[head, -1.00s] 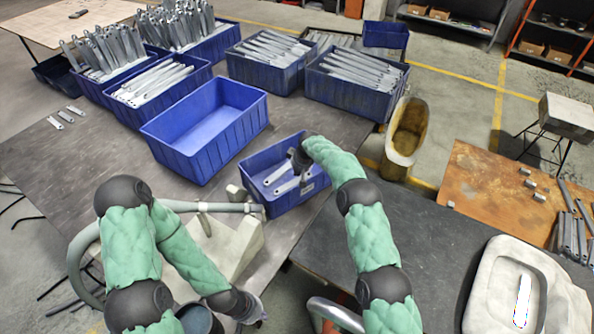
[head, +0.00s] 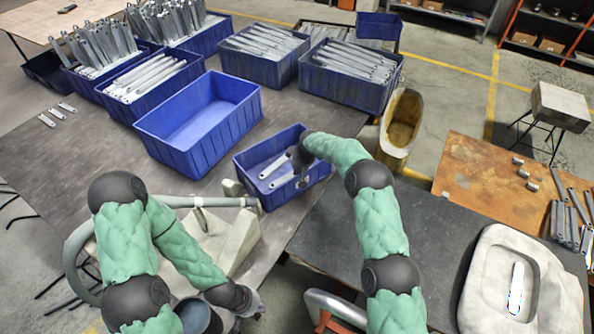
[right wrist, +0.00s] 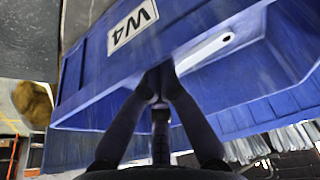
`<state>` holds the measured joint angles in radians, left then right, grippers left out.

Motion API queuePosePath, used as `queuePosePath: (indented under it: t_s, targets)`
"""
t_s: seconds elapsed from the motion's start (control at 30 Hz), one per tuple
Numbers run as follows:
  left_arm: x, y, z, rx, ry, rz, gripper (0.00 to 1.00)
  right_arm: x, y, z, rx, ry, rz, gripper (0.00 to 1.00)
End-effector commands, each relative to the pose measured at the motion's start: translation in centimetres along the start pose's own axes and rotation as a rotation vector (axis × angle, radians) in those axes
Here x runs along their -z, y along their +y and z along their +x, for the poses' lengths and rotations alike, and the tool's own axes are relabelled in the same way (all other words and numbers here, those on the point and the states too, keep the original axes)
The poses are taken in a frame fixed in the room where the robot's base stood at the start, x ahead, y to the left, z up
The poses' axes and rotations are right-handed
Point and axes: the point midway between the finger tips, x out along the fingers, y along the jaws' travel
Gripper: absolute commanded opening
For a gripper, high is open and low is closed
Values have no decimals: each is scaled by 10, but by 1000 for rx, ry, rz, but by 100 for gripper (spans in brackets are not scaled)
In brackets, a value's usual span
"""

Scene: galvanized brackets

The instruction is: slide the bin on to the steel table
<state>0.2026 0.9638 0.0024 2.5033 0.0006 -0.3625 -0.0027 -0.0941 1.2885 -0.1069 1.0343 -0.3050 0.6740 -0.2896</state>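The small blue bin (head: 262,198) sits on the brownish-grey table (head: 85,160), close to its right edge, with a few pale brackets (head: 275,166) inside. My right gripper (head: 303,165) is at its right end wall. In the right wrist view, my right fingers (right wrist: 159,82) come together on the rim of the bin (right wrist: 95,75), beside its "W4" label; a bracket (right wrist: 207,50) shows inside. The dark table (head: 360,228), perhaps the steel one, lies right of the bin. My left gripper (head: 252,306) is low in the head view, away from the bin; its fingers are unclear.
A larger empty blue bin (head: 190,150) stands just behind the small one. Several bracket-filled bins line the back. A pale moulded piece (head: 480,290) lies on the dark table's right part; its left part is clear. A rusty table (head: 465,180) stands behind it.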

Motion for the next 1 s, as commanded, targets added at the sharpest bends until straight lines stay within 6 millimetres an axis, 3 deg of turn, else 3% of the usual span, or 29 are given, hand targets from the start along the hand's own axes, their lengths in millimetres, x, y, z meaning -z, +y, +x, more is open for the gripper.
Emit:
queuePosePath:
  t_s: [0.43, 0.83, 1.0]
  targets:
    - [0, 3, -8, 0, 0, 0, 0, -34, 0, -11, 2, -7, 0, 0]
    - [0, 3, -7, 0, 0, 0, 0, -37, -1, -10, 4, -9, 0, 0]
    - [0, 3, -7, 0, 0, 0, 0, -36, -1, -21, 3, -7, 0, 0]
